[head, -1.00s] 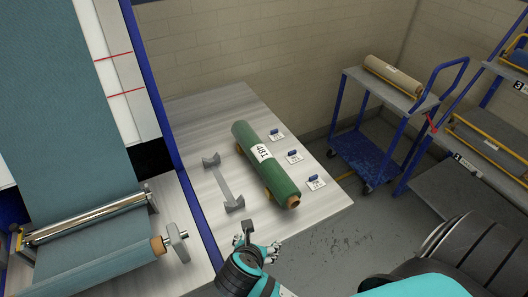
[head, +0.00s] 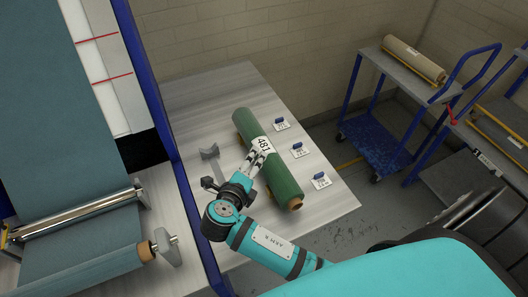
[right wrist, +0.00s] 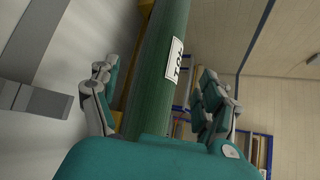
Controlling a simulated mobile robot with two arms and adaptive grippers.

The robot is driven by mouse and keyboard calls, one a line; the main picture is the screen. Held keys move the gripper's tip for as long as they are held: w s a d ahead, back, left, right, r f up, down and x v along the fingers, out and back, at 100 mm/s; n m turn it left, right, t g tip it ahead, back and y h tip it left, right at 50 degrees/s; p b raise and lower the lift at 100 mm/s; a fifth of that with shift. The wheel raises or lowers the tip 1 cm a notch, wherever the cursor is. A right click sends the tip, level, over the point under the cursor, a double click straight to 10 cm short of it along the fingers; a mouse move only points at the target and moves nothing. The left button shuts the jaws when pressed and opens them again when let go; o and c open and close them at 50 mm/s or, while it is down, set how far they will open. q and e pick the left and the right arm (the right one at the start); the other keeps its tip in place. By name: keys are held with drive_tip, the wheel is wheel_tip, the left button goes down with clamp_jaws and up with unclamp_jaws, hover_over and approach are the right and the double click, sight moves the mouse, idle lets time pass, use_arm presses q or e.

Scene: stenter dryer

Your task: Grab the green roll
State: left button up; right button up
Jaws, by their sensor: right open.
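The green roll (head: 284,180) lies on the light table, with a white label (head: 264,146) reading 481 and a brown core end at the near end. My right gripper (head: 257,160) is at the roll's middle, beside the label, and hides part of its left side. In the right wrist view, the green roll (right wrist: 152,95) runs between the two spread fingers of my right gripper (right wrist: 158,92). The gripper is open; whether a finger touches the roll I cannot tell. My left gripper is not in view.
A blue trolley (head: 372,145) with a beige roll (head: 413,59) stands at the back right. A blue machine post (head: 160,120) rises at the left.

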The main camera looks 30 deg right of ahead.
sight(257, 156)
drive_tip(key=x, duration=0.3)
drive_tip(key=shift+w+d+f, duration=0.1)
drive_tip(key=shift+w+d, duration=0.2)
drive_tip(key=x, duration=0.4)
drive_tip(key=shift+d+f, duration=0.1)
drive_tip(key=shift+d, duration=0.25)
drive_tip(key=shift+w+d+f, duration=0.15)
drive_tip(key=shift+d+f, duration=0.05)
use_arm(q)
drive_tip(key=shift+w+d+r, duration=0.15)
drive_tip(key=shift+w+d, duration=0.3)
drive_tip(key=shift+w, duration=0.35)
use_arm(e)
drive_tip(key=shift+c, duration=0.3)
drive_tip(key=shift+c, duration=1.1)
drive_tip(key=c, duration=1.1)
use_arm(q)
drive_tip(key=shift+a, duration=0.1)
use_arm(e)
drive_tip(key=shift+r, duration=0.1)
drive_tip(key=shift+c, duration=0.6)
